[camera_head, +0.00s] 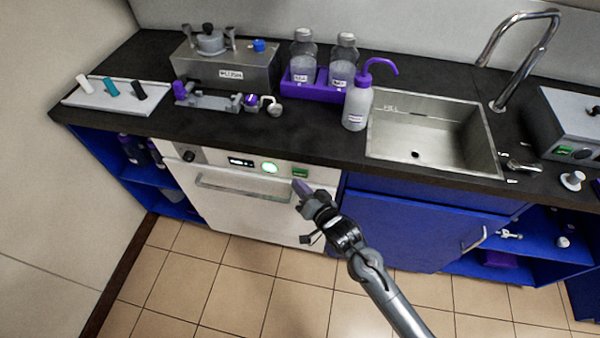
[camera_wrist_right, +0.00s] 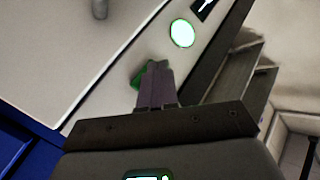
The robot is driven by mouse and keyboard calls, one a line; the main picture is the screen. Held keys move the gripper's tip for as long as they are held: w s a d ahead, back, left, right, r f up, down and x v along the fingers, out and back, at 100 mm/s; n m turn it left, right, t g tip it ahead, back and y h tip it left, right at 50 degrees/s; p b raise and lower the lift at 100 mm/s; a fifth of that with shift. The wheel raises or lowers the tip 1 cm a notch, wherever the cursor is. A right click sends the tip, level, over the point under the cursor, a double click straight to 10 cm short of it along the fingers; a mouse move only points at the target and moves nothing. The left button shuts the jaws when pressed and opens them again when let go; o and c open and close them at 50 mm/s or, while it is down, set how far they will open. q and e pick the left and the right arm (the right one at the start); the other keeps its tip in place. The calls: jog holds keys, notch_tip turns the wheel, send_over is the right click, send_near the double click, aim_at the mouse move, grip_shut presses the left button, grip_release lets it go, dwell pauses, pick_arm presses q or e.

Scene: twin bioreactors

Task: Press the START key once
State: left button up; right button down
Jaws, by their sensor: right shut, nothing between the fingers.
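A green rectangular key (camera_head: 300,172) sits at the right end of the control panel on the white front-loading machine (camera_head: 225,210). Its lettering is too small to read. My right gripper (camera_head: 300,187) is shut and empty, its purple fingertips just below the key in the head view. In the right wrist view the shut fingertips (camera_wrist_right: 157,66) overlap the green key (camera_wrist_right: 137,76) and hide much of it. I cannot tell whether they touch it. A round lit green-white button or light (camera_head: 270,168) is left of the key; it also shows in the wrist view (camera_wrist_right: 182,33). My left gripper is not in view.
The dark worktop (camera_head: 320,148) overhangs the panel. A door handle (camera_head: 243,188) projects below it. A purple-topped wash bottle (camera_head: 357,108) and the sink (camera_head: 435,140) are above. A blue cabinet (camera_head: 410,230) stands to the right. The tiled floor in front looks clear.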

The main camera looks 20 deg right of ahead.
jog(key=s+a+p, duration=0.1)
jog(key=s, duration=0.1)
jog(key=s+a+p, duration=0.1)
jog(key=s+a, duration=0.1)
jog(key=shift+p, duration=0.4)
dwell(0.5)
